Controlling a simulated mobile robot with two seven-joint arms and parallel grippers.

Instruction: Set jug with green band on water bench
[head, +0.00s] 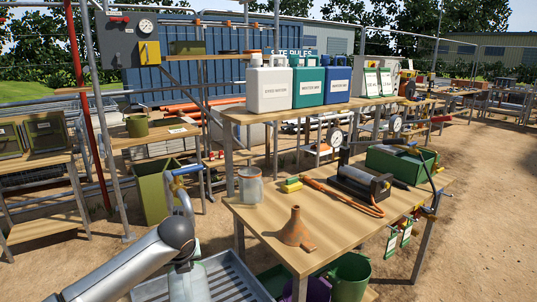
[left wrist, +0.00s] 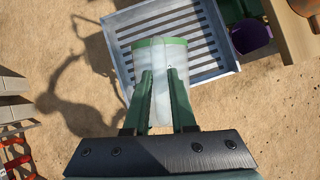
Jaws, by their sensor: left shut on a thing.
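A translucent whitish jug with a green band (left wrist: 160,50) is between the fingers of my left gripper (left wrist: 160,76) in the left wrist view. The gripper is shut on it and the fingers cover part of its side. In the head view the jug (head: 188,285) shows at the bottom edge, below my left arm's wrist, over a slatted metal tray (head: 237,270). Whether it touches the tray is unclear. A wooden bench (head: 350,230) stands to the right, with a higher shelf (head: 240,115) behind it. No visible label marks either as the water bench. My right gripper is out of view.
The bench holds a glass jar (head: 250,187), an orange funnel (head: 296,228), a pump (head: 362,182) and a green box (head: 400,164). White, teal and blue canisters (head: 308,82) stand on the shelf. A green bucket (head: 350,278) is below the bench. The bench's front-left corner has bare wood.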

